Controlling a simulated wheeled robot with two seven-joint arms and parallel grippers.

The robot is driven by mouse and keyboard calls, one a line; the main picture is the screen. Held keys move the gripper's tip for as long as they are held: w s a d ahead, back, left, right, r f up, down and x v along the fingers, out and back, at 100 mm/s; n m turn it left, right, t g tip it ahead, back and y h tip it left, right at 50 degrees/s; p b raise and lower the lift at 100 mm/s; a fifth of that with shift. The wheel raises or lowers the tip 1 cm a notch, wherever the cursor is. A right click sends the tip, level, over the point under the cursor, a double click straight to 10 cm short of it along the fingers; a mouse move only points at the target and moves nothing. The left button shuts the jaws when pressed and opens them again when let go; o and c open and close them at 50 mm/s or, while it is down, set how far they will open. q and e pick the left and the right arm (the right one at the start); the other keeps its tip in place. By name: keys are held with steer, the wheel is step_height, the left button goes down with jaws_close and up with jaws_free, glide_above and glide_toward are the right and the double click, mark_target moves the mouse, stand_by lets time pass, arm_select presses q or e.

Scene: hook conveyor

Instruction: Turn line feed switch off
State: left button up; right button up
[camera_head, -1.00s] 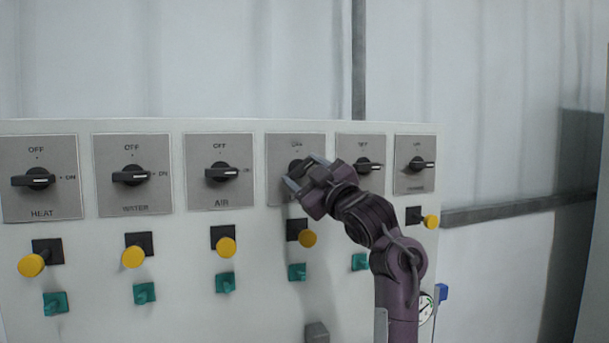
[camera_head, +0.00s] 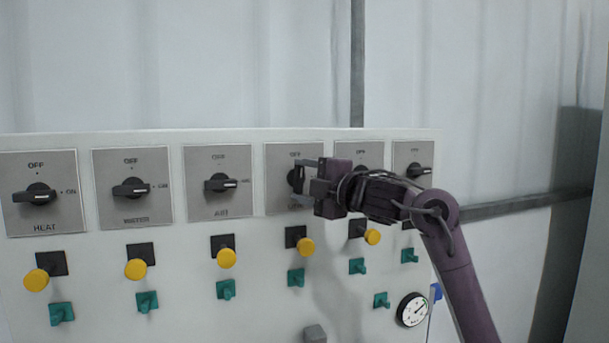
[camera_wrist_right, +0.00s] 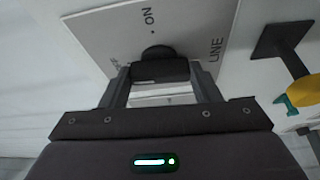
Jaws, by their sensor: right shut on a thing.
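The line feed switch is a black knob (camera_head: 294,178) on a grey square plate (camera_head: 279,165), fourth from the left on the panel. It also shows in the right wrist view (camera_wrist_right: 160,70), beside the markings ON and LINE. My right gripper (camera_head: 306,175) reaches in from the right. Its two fingers are shut on the knob, one on each side in the wrist view. The gripper covers part of the knob and plate in the head view. My left gripper is not in view.
Similar switches for heat (camera_head: 38,193), water (camera_head: 130,188) and air (camera_head: 221,182) sit to the left. Others to the right are partly behind my arm. Yellow buttons (camera_head: 306,247) and green switches (camera_head: 296,278) lie below, with a gauge (camera_head: 412,310) lower right.

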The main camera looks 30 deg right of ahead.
steer(key=shift+r+n, duration=0.1)
steer(key=shift+n, duration=0.5)
steer(key=shift+d, duration=0.1)
steer(key=o, duration=1)
steer(key=shift+w, duration=0.15)
